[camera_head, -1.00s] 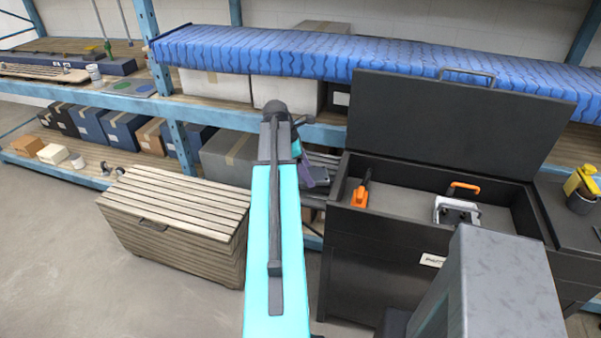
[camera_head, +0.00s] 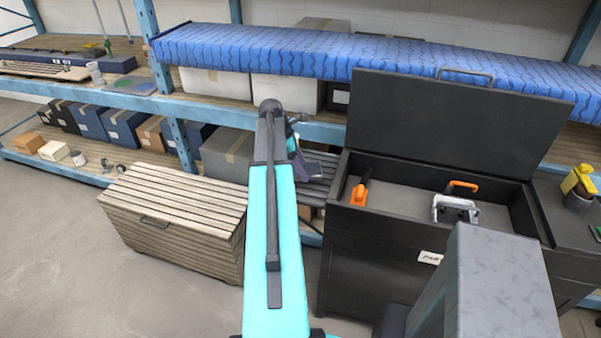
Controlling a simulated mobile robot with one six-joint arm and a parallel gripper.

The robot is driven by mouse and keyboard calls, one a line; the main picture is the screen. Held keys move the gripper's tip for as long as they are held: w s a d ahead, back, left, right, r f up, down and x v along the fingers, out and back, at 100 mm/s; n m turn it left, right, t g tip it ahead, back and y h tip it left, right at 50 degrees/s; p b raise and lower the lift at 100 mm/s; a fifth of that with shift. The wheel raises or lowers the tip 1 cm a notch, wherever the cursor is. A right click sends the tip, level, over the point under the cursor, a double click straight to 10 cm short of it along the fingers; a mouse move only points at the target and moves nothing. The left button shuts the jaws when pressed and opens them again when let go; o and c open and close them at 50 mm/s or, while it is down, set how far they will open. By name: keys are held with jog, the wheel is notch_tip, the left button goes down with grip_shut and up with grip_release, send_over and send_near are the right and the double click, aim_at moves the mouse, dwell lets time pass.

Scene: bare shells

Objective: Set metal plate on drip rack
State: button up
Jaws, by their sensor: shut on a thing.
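My arm reaches forward across the middle of the view and hides part of its own end. My gripper (camera_head: 297,150) shows only in part, just right of the arm's far end, with its fingertips hard to make out. It is shut on a small grey flat piece, which appears to be the metal plate (camera_head: 311,170), held tilted. The drip rack seems to be the dark slatted surface (camera_head: 322,185) behind and below it, between the arm and the black chest. I cannot tell whether plate and rack touch.
An open black chest (camera_head: 338,214) with an orange-handled tool (camera_head: 360,192) stands close on the right. A slatted wooden box (camera_head: 175,215) stands at left. Blue-framed shelving (camera_head: 215,112) with a blue patterned roll (camera_head: 340,55) runs behind. Floor is clear at lower left.

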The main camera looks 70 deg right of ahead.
jog(key=shift+f+p, duration=0.55)
jog(key=shift+f, duration=0.75)
jog(key=shift+f, duration=0.1)
jog(key=o, duration=1.4)
jog(key=b+v, duration=0.4)
jog(key=v, duration=0.8)
jog(key=shift+w+a, duration=0.1)
